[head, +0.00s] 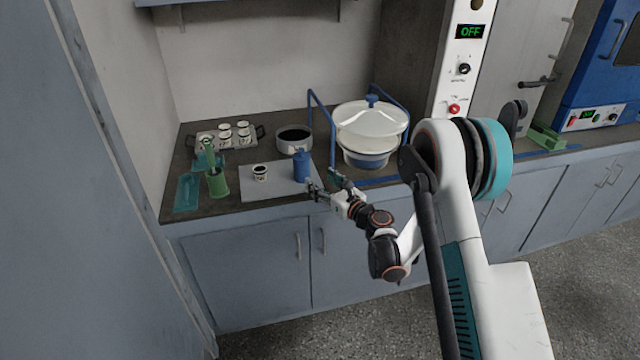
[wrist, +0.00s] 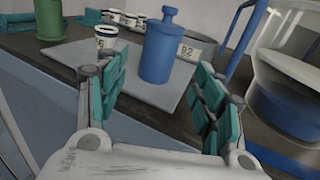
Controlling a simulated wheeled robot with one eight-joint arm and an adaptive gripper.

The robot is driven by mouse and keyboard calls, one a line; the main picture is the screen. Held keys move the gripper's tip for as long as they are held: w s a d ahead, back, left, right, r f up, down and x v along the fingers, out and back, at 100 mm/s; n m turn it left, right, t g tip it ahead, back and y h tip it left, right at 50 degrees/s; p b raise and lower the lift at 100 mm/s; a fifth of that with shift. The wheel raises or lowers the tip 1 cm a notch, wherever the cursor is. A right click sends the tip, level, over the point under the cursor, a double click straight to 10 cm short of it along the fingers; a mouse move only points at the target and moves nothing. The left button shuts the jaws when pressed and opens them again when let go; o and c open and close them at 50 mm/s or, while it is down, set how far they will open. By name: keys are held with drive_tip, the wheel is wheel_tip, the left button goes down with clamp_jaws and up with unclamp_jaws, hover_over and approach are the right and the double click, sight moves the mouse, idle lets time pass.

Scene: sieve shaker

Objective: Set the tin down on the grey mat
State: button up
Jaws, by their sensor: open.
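The light grey mat (head: 283,184) lies on the dark worktop near its front edge. A small white tin with a dark top and dark marking (head: 260,173) stands upright on the mat; it also shows in the wrist view (wrist: 106,36). A blue lidded canister (head: 302,167) stands upright on the mat to the right of the tin. My gripper (head: 321,180) is open and empty at the mat's front right. In the wrist view the canister (wrist: 159,52) appears between the spread teal fingers and beyond them, with the tin left of it.
A tray (head: 205,145) with several similar white tins stands at the back left. A green holder (head: 218,183) and a teal tray (head: 187,192) are left of the mat. A dark-mouthed pot (head: 294,147) is behind it. A lidded white vessel (head: 371,130) within blue rails is to the right.

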drive_tip(key=s+d+r+n+g+h, duration=0.2)
drive_tip(key=s+d+r+n, duration=0.1)
drive_tip(key=s+r+n, duration=0.5)
drive_tip(key=s+d+r+n+g+h, duration=0.1)
drive_tip(key=s+d+r+n+g, duration=0.15)
drive_tip(key=s+r+n, duration=0.6)
drive_tip(key=s+d+n+g+h, duration=0.1)
drive_tip(key=s+d+n+h, duration=0.3)
drive_tip(key=s, duration=1)
drive_tip(key=s+d+n+g+h, duration=0.1)
drive_tip(key=s+d+n+h, duration=0.3)
drive_tip(key=s+d+n, duration=0.4)
drive_tip(key=s+d, duration=0.4)
drive_tip(key=s, duration=0.2)
drive_tip(key=shift+s+f+g, duration=0.3)
drive_tip(key=shift+s+g, duration=0.05)
drive_tip(key=shift+s, duration=0.05)
